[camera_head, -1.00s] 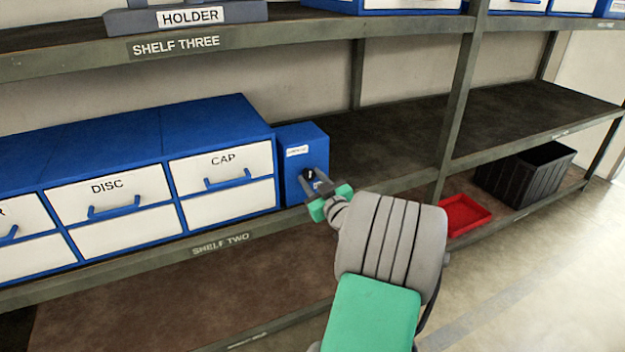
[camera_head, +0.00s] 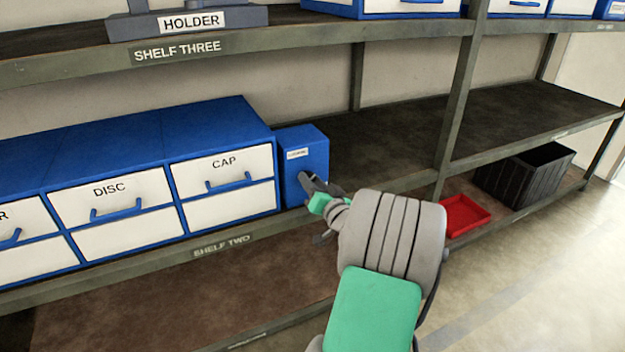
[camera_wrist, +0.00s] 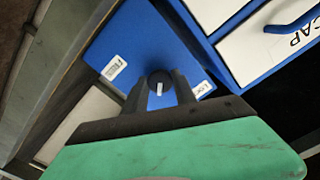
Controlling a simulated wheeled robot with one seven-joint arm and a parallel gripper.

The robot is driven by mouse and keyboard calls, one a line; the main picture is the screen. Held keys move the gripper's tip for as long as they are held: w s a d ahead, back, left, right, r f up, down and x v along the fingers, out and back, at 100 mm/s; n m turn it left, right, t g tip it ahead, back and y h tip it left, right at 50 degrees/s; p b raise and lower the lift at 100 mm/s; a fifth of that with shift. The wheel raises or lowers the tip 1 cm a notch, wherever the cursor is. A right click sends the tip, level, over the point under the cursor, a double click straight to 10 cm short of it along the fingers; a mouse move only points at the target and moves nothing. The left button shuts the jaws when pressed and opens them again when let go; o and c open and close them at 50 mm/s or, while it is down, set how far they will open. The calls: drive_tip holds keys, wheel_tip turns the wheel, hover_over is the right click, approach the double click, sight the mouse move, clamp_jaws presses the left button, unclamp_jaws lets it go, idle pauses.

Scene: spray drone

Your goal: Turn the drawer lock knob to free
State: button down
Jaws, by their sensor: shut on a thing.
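The blue lock box (camera_head: 315,150) stands on shelf two, just right of the drawer cabinet. Its small dark round knob (camera_wrist: 160,77) shows in the wrist view, with a white pointer line towards the bottom of that picture. A white label (camera_wrist: 113,69), apparently reading FREE, is upper left of the knob. Another, apparently LOCK (camera_wrist: 204,88), is to its right, partly hidden by a finger. The pointer lies between the two label directions. My gripper (camera_wrist: 160,92) is shut on the knob, one finger each side. In the head view my gripper (camera_head: 309,186) hides the knob.
The blue cabinet (camera_head: 130,140) with white drawers, among them DISC and CAP, adjoins the box on the left. Shelf three (camera_head: 300,30) runs above. Shelf two is bare right of the box. A red tray (camera_head: 463,214) and black crate (camera_head: 527,172) are lower right.

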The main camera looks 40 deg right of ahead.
drive_tip(key=shift+m+p, duration=2)
drive_tip(key=shift+m, duration=2.2)
drive_tip(key=c, duration=1)
unclamp_jaws()
drive_tip(key=shift+s, duration=0.1)
drive_tip(key=v, duration=0.7)
drive_tip(key=shift+s+a, duration=0.2)
drive_tip(key=shift+s, duration=0.15)
